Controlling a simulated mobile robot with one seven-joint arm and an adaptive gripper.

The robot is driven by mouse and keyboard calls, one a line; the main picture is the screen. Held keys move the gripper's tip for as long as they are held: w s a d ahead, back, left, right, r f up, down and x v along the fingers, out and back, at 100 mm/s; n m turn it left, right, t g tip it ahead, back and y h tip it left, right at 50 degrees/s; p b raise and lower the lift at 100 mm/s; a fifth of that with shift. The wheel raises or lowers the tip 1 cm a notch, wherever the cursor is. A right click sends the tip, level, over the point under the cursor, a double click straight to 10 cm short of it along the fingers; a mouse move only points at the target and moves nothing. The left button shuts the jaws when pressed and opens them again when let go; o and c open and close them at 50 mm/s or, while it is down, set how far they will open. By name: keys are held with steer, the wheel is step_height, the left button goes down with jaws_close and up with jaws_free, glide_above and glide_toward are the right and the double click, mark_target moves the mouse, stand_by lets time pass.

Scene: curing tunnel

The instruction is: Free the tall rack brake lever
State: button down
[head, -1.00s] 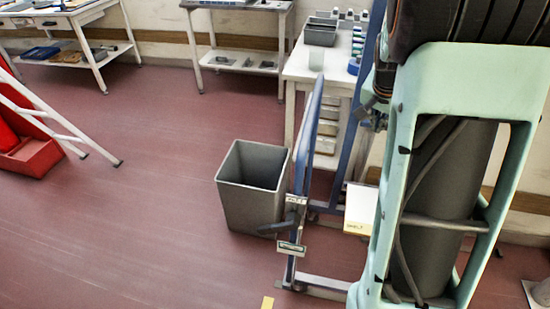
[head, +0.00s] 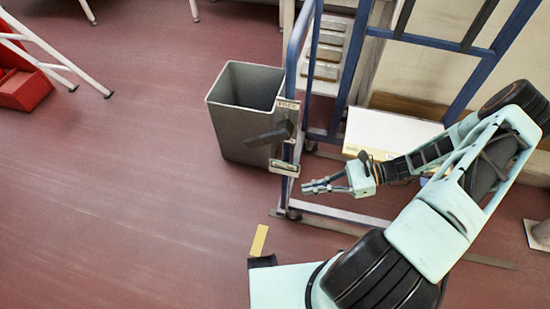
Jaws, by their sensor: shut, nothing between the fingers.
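The tall rack (head: 338,78) is a blue tubular frame on castors at the upper right of the head view. Its dark brake lever (head: 268,136) sticks out to the left from the near post, low down, tilted slightly down at its free end. A pale plate reading FREE (head: 288,104) is above the lever; a second plate (head: 284,168) is below it, its text too small to read. My gripper (head: 306,188) is shut and empty, pointing left, to the right of and lower in the picture than the lever, apart from it.
A grey bin (head: 238,115) stands close behind the lever. A white panel (head: 385,135) sits in the rack behind my arm. A yellow floor mark (head: 258,240) lies nearer me. The red floor at left is clear, up to a white ladder (head: 50,65) and red box (head: 25,90).

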mark_target(268, 135)
steer(key=w+r+m+t+y+b, duration=0.25)
steer(key=w+m+t+y, duration=0.2)
steer(key=t, duration=0.25)
steer(key=r+x, duration=0.2)
steer(key=x, duration=1)
steer(key=shift+r+n+b, duration=0.4)
steer(key=shift+r+n, duration=0.05)
steer(key=shift+w+a, duration=0.1)
